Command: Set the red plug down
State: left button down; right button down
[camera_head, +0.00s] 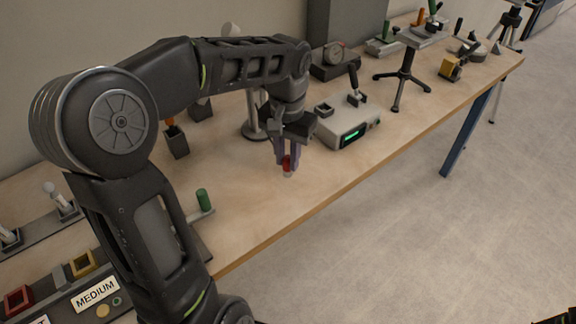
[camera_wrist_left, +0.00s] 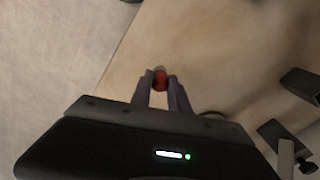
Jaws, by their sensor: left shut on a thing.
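The red plug (camera_head: 287,164) is between the fingertips of my left gripper (camera_head: 284,160), over the wooden bench near its front edge. It has a pale lower end. In the left wrist view the red plug (camera_wrist_left: 160,80) sits between the two fingers of the gripper (camera_wrist_left: 160,88), with wood behind it. My left gripper is shut on it. I cannot tell whether the plug's lower end touches the bench.
The wooden bench (camera_head: 330,185) is bare around the plug. A white box with a green display (camera_head: 346,126) stands to the right, and a dark square holder (camera_head: 177,143) to the left. A green-handled piece (camera_head: 204,200) lies nearer left. The bench's front edge is close.

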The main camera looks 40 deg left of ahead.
aim_at(287, 169)
pick_arm(q)
jog(key=shift+f, duration=1.85)
jog(key=shift+f, duration=0.2)
jog(key=c, duration=1.3)
grip_release()
jog(key=shift+o, duration=0.2)
jog(key=shift+r, duration=0.1)
notch_tip(287, 169, up, 12)
jog(key=shift+r+p, duration=0.15)
jog(key=shift+p, duration=0.3)
